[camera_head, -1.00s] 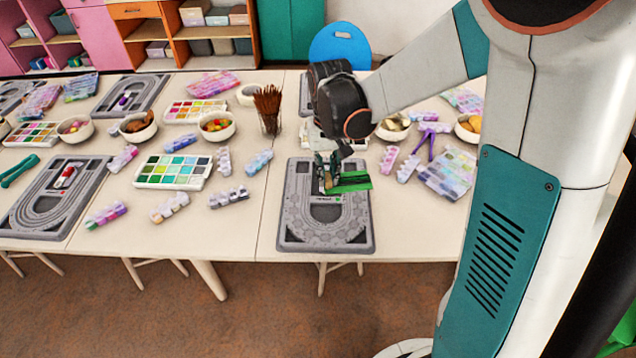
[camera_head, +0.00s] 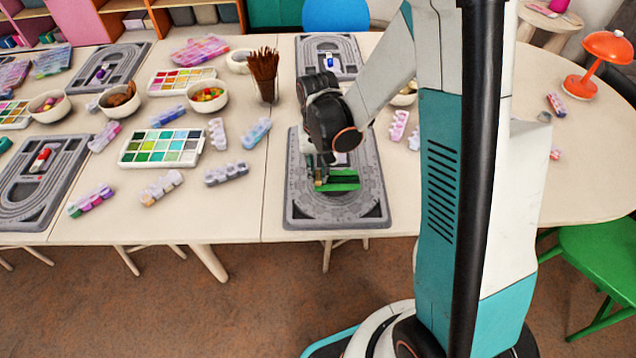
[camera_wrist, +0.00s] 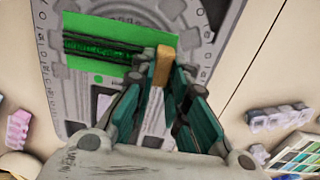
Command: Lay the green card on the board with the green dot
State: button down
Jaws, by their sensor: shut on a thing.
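The green card (camera_head: 343,181) is at my gripper (camera_head: 321,180), over the middle of the near grey bead board (camera_head: 376,207). In the wrist view the card (camera_wrist: 84,24) lies flat over the board's grooves, with a dark patterned band across it. My gripper (camera_wrist: 163,72) is shut on a small tan block at the card's edge. I cannot tell whether the card touches the board. My wrist hides part of the board in the head view.
Another grey board (camera_head: 345,50) with a blue-and-white piece lies behind. A board with a red piece (camera_head: 41,159) is at left. A palette (camera_head: 161,147), bead strips and a cup of brown sticks (camera_head: 265,75) stand left of my gripper.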

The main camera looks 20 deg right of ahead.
jog(key=shift+f+b, duration=0.85)
jog(key=shift+f, duration=1.3)
jog(key=shift+f, duration=0.2)
jog(key=c, duration=1.6)
grip_release()
jog(key=shift+r, duration=0.2)
notch_tip(320, 180, up, 12)
jog(key=p, duration=0.4)
jog(key=shift+r+p, duration=0.1)
jog(key=shift+p, duration=0.25)
jog(key=s+r+n+t, duration=0.1)
jog(key=s+r+t, duration=0.1)
jog(key=s+r, duration=0.3)
jog(key=s+r+n+t, duration=0.1)
jog(key=s+r+t, duration=0.1)
jog(key=s+r, duration=0.3)
jog(key=s+r+n+t, duration=0.1)
jog(key=s+r+t, duration=0.2)
jog(key=s+r, duration=0.2)
notch_tip(320, 180, up, 2)
jog(key=shift+n, duration=0.3)
